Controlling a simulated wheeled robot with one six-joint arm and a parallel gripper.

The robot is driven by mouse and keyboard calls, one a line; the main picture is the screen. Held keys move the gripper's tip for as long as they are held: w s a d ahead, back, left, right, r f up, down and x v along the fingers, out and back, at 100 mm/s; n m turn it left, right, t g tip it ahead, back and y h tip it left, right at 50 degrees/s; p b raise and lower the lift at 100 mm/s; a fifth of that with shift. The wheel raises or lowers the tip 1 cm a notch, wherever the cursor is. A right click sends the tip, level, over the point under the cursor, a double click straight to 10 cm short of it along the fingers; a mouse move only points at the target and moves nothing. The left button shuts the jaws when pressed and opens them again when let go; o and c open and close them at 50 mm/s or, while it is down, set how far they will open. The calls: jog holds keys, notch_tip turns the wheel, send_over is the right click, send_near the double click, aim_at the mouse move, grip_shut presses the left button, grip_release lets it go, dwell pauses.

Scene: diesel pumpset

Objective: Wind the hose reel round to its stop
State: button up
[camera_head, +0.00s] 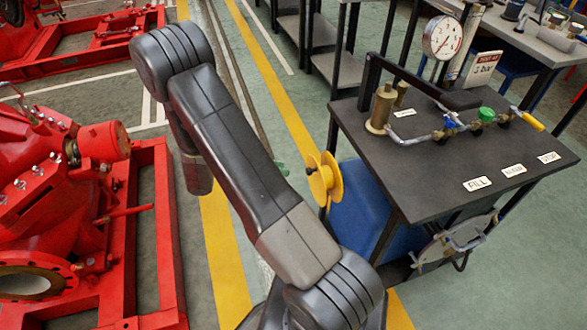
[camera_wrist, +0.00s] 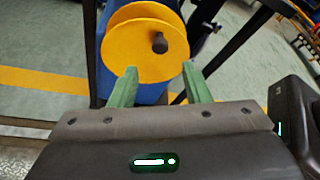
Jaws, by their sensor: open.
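The yellow hose reel (camera_head: 324,179) is mounted on the left side of the dark bench, beside a blue tank. In the wrist view the reel (camera_wrist: 135,45) shows its round face with a dark crank knob (camera_wrist: 159,42) right of its middle. My gripper (camera_wrist: 158,80) is open, with its two green fingers apart and pointing at the lower edge of the reel. Nothing is between the fingers except the view of the reel and floor. The knob lies beyond the fingertips, and I cannot tell whether a finger touches the reel. In the head view my gripper is mostly hidden behind my arm.
The dark bench top (camera_head: 440,165) carries a brass fitting, a pipe with valves, a gauge (camera_head: 442,38) and labels. A blue tank (camera_head: 372,215) sits under it. Red pump machinery (camera_head: 60,200) stands at left. The floor between, with yellow stripes, is clear.

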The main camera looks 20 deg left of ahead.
jog(key=v, duration=0.7)
jog(key=shift+d, duration=0.15)
jog(key=x, duration=1.3)
jog(key=shift+d+f+b, duration=0.2)
jog(key=shift+d+b, duration=0.1)
jog(key=shift+b, duration=0.15)
jog(key=shift+w, duration=0.1)
